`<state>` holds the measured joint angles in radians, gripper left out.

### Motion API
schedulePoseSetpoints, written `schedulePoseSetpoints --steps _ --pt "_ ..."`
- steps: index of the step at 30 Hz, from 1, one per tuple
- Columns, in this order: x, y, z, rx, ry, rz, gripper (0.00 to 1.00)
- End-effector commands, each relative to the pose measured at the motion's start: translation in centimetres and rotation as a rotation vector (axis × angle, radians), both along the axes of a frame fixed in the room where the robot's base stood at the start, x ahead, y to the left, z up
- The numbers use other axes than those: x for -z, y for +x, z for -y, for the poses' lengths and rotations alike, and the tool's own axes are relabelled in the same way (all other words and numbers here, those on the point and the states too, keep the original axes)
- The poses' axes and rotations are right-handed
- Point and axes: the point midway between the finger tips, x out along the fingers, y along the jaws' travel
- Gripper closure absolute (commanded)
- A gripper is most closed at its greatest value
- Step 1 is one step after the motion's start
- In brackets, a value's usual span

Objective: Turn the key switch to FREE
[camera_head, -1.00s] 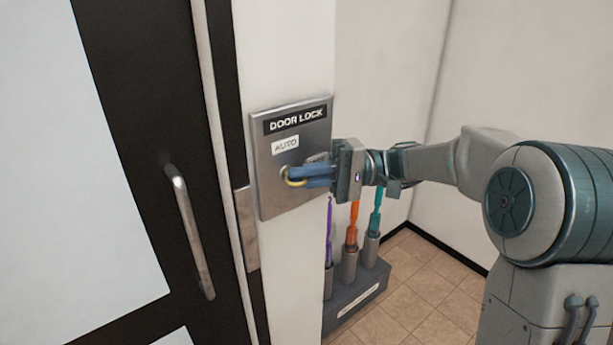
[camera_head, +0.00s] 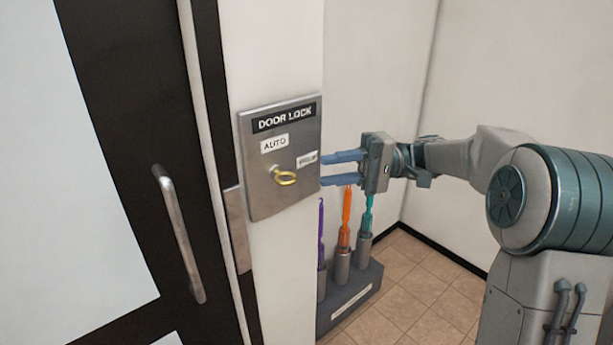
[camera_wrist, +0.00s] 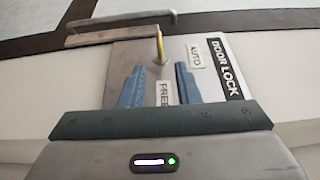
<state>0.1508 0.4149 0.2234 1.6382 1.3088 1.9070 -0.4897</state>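The key switch is a brass key (camera_head: 285,178) with a ring-shaped bow, set in a metal plate (camera_head: 258,193) headed DOOR LOCK. The AUTO label (camera_head: 274,143) is above the key and the FREE label (camera_head: 307,159) is to its right. In the wrist view the key (camera_wrist: 160,48) appears nearly edge-on, its bow lined up roughly towards the FREE label (camera_wrist: 164,93). My gripper (camera_head: 323,171) is open and empty, right of the key and apart from it. In the wrist view the blue fingers (camera_wrist: 158,70) stand apart with the FREE label showing between them.
A dark-framed door with a metal handle (camera_head: 178,232) is left of the plate. Below my gripper, a grey stand (camera_head: 352,299) holds purple, orange and teal tools. Walls close the corner behind; open tiled floor (camera_head: 412,290) lies right of the stand.

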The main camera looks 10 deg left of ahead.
Motion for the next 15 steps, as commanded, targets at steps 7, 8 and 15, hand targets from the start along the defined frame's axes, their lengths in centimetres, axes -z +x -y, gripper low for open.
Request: schedulePoseSetpoints --steps 7,8,15 --pt "0.1 2.1 4.1 0.001 0.0 0.001 0.71" --pt "0.1 2.3 4.4 0.0 0.0 0.001 0.71" --pt "0.0 2.7 5.4 -0.001 0.0 0.001 0.71"
